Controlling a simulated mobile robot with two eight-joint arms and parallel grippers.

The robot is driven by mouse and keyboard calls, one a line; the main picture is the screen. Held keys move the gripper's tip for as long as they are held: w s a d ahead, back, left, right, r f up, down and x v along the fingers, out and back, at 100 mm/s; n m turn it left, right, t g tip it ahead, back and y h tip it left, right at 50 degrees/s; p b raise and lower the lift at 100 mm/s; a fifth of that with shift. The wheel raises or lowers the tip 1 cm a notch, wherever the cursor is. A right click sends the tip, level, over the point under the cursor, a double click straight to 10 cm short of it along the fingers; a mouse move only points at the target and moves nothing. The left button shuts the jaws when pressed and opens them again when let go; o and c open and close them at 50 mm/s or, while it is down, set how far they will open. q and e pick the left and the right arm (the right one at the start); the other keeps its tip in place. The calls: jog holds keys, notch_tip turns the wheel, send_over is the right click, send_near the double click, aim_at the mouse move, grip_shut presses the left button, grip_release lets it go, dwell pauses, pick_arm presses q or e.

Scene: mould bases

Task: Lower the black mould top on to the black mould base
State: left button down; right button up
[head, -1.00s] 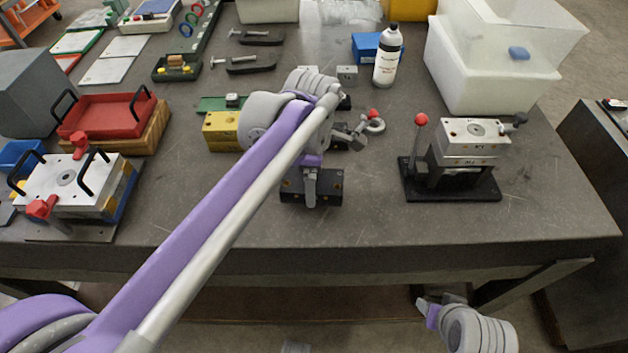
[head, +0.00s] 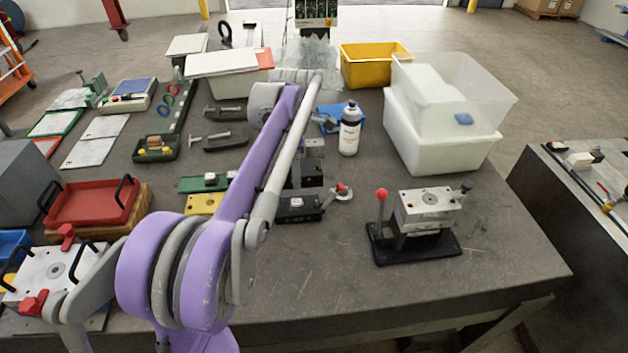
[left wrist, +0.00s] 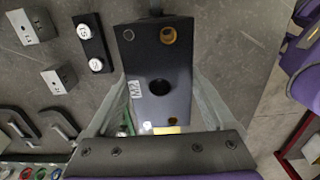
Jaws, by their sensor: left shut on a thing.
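The black mould top (left wrist: 160,75), a block marked M2 with a centre hole and a brass bush, sits between the fingers of my left gripper (left wrist: 155,100) in the left wrist view. In the head view my left gripper (head: 312,150) is shut on it, and it shows as a dark block (head: 312,177) partly behind my arm. The black mould base (head: 297,208) lies on the table just below and nearer to me, with a pale patch on top. The top appears held above it; the exact gap and alignment cannot be told. My right gripper is not identifiable.
A yellow base (head: 202,204) and a green one (head: 202,184) lie left of the black base. A ring-ended bolt (head: 342,192) lies close on its right. A white bottle (head: 350,130) stands behind. A press fixture (head: 425,212) stands right. The front middle table is clear.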

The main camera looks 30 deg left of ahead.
pick_arm(q)
jog(key=shift+a, duration=0.1)
jog(key=shift+s+f+b, duration=0.1)
jog(key=shift+f+b, duration=0.25)
jog(key=shift+f, duration=0.2)
jog(key=b, duration=0.3)
send_over(297, 202)
jog(key=shift+f, duration=2.45)
pick_arm(e)
jog(key=f, duration=0.1)
jog(key=s+f, duration=0.1)
jog(key=f, duration=0.1)
jog(key=s+f, duration=0.1)
jog(key=shift+f, duration=0.3)
pick_arm(q)
jog(key=shift+f+b, duration=0.55)
jog(key=shift+f, duration=1.05)
pick_arm(e)
jog(key=shift+s+f+g, duration=0.15)
jog(key=shift+f, duration=0.35)
jog(key=shift+s+f+g, duration=0.15)
jog(key=shift+f, duration=0.3)
pick_arm(q)
grip_release()
pick_arm(e)
jog(key=shift+d, duration=0.1)
pick_arm(q)
jog(key=shift+r, duration=0.1)
